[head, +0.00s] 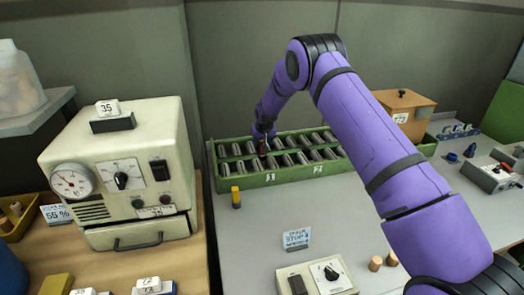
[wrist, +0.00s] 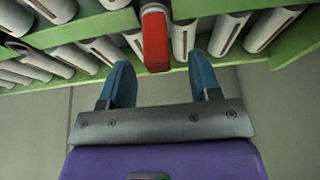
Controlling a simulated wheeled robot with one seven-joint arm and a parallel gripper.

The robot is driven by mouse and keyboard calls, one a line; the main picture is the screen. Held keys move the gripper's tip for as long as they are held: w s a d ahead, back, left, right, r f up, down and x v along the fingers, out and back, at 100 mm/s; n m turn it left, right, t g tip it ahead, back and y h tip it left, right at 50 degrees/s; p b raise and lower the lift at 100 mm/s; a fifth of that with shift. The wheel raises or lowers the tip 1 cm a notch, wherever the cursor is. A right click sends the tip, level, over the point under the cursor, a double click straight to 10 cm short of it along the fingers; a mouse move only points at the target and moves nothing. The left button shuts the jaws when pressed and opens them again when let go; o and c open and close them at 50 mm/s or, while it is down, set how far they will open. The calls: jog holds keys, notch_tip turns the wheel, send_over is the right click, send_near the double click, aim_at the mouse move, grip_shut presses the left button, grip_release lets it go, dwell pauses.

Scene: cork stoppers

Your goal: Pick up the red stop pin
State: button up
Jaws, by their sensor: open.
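The red stop pin (wrist: 155,40) shows in the wrist view, at the near edge of a green rack of metal cylinders. It lies just beyond my fingertips, roughly midway between them. My gripper (wrist: 160,80) has two blue fingers spread apart with nothing between them. In the head view my gripper (head: 263,143) is at the left part of the green rack (head: 293,177), and a small dark red patch there may be the pin, mostly covered by my gripper.
A cream instrument box (head: 120,170) is at the left. A control box (head: 318,278), a sign (head: 297,238) and two corks (head: 375,263) are at the front. The grey tabletop (head: 265,222) before the rack is mostly clear.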

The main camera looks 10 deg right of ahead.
jog(key=shift+x, duration=2.35)
jog(key=shift+d, duration=0.1)
jog(key=shift+c, duration=0.4)
jog(key=c, duration=0.9)
